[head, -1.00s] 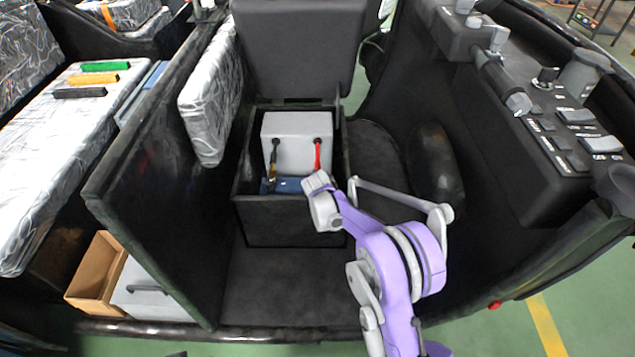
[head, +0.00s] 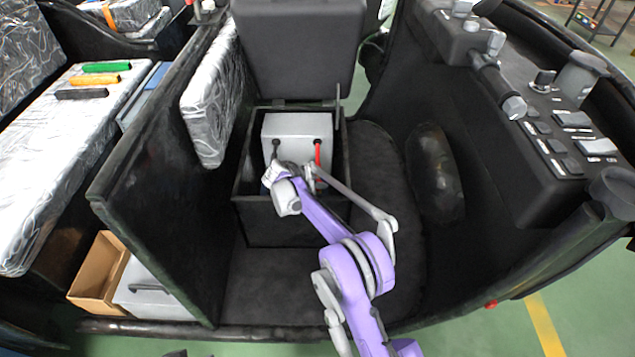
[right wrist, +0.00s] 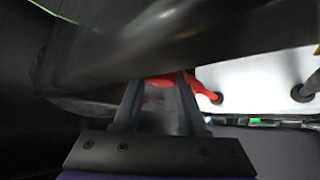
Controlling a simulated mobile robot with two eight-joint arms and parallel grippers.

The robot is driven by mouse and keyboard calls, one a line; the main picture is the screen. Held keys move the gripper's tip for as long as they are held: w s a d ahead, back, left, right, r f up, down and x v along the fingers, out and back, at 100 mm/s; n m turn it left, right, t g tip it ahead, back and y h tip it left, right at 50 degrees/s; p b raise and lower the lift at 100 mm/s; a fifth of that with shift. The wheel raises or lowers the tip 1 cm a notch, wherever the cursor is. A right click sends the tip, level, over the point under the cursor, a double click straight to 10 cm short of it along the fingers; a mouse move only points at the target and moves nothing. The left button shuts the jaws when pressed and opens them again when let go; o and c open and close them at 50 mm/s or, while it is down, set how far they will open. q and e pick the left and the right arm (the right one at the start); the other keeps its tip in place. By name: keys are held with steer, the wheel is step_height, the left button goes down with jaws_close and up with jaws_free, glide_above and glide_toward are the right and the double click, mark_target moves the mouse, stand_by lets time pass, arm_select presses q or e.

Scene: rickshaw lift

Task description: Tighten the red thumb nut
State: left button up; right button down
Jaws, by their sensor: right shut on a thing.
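My right gripper (right wrist: 161,82) has its two fingertips around a red part, the red thumb nut (right wrist: 158,80), in the right wrist view. The nut's outline is mostly hidden by the fingers and blur. A red cable (right wrist: 205,88) runs from there to a hole in a pale box face. In the head view, the red cable (head: 318,153) hangs from the grey box (head: 297,127) inside the open black compartment (head: 290,222). My right wrist covers the lower cable ends and the blue block there, so the nut is hidden. My left gripper is not in view.
The raised seat lid (head: 298,45) stands behind the compartment. A dark panel (head: 150,190) closes the left side, and a control console (head: 560,130) stands at the right. The compartment walls leave little room around my wrist.

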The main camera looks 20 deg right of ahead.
steer(key=shift+f, duration=0.1)
stand_by(0.3)
steer(key=shift+c, duration=2.2)
jaws_free()
steer(key=p+v, duration=0.2)
steer(key=v, duration=0.9)
steer(key=shift+w, duration=0.1)
